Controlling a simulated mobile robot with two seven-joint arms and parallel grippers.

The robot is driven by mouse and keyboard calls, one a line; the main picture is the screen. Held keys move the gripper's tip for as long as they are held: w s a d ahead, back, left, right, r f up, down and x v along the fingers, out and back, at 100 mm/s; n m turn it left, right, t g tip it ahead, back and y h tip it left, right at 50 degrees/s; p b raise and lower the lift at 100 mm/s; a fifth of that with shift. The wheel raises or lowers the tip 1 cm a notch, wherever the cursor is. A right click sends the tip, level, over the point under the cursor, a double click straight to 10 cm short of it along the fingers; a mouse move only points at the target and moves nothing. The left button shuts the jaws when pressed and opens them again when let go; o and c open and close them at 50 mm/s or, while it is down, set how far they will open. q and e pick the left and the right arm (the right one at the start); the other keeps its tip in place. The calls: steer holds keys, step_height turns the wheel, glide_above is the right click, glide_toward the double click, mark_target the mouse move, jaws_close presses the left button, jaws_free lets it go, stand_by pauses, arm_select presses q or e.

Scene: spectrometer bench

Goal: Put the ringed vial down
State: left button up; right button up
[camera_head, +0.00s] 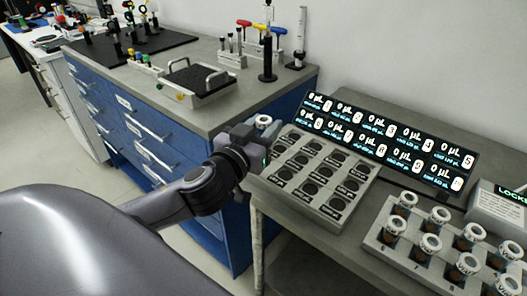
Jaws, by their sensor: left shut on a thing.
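My left gripper (258,134) reaches in from the left and is shut on a vial. Only the vial's round white cap (263,120) shows above the jaws; its body and any ring on it are hidden. The gripper is at the left edge of a grey block with labelled round wells (332,212), near its far left corner. I cannot tell how high the vial is above the bench. The visible wells look dark and empty. My right gripper is not in view.
A black display panel with "0 µL" readouts (390,140) stands behind the block. A rack (395,252) of several white-capped vials and a box marked "LOCKE…" (497,208) are at right. A blue drawer cabinet (135,130) with tools on top stands at left.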

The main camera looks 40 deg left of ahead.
arm_select(q)
steer(key=shift+f+b, duration=0.4)
steer(key=shift+f, duration=2.15)
steer(key=shift+f, duration=0.25)
steer(key=o, duration=1)
steer(key=shift+r, duration=0.15)
